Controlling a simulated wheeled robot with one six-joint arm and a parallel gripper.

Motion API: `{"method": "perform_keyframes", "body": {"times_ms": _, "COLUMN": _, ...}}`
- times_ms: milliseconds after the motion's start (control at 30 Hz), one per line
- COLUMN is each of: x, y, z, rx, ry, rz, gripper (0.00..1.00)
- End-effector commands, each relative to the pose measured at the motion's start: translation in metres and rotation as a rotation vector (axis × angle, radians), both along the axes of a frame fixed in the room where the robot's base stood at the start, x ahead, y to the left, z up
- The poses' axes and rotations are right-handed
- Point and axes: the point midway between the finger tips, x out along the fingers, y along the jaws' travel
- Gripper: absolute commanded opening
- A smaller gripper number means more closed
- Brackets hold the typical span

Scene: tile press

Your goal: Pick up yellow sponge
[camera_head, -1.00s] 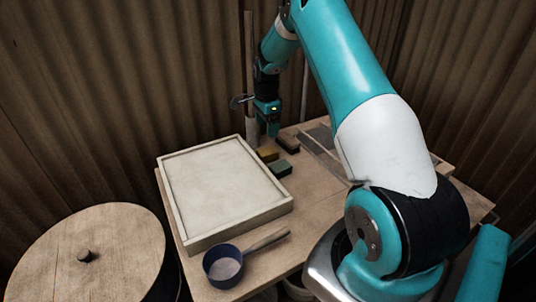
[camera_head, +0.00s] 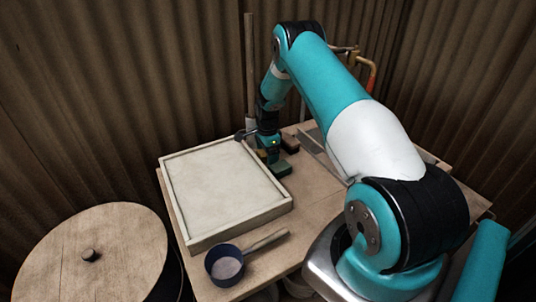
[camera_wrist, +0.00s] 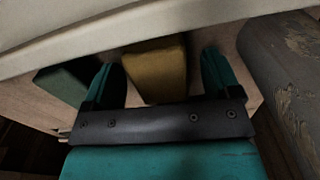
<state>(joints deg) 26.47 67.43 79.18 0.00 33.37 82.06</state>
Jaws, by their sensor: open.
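The yellow sponge (camera_wrist: 158,70) lies on the table in the wrist view, between the two teal fingers of my gripper (camera_wrist: 160,78). The fingers are open, one on each side of it, with a gap showing at the right finger. In the head view my gripper (camera_head: 269,160) is low over the table beside the tray's far right edge. There the sponge is mostly hidden behind my gripper.
A dark green block (camera_head: 281,169) lies right beside the gripper; it also shows left of the left finger in the wrist view (camera_wrist: 62,82). The pale framed tray (camera_head: 222,185) is close on the left. A blue ladle (camera_head: 226,265) lies at the front.

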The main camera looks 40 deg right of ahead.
Motion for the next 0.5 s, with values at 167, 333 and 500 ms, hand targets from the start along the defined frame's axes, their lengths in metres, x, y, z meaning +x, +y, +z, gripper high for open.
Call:
{"method": "perform_keyframes", "body": {"times_ms": 167, "x": 0.0, "y": 0.0, "z": 0.0001, "rx": 0.0, "ry": 0.0, "rz": 0.0, "gripper": 0.65}}
{"method": "perform_keyframes", "body": {"times_ms": 333, "x": -0.0001, "y": 0.0, "z": 0.0002, "rx": 0.0, "ry": 0.0, "rz": 0.0, "gripper": 0.3}}
{"method": "perform_keyframes", "body": {"times_ms": 500, "x": -0.0001, "y": 0.0, "z": 0.0003, "rx": 0.0, "ry": 0.0, "rz": 0.0, "gripper": 0.3}}
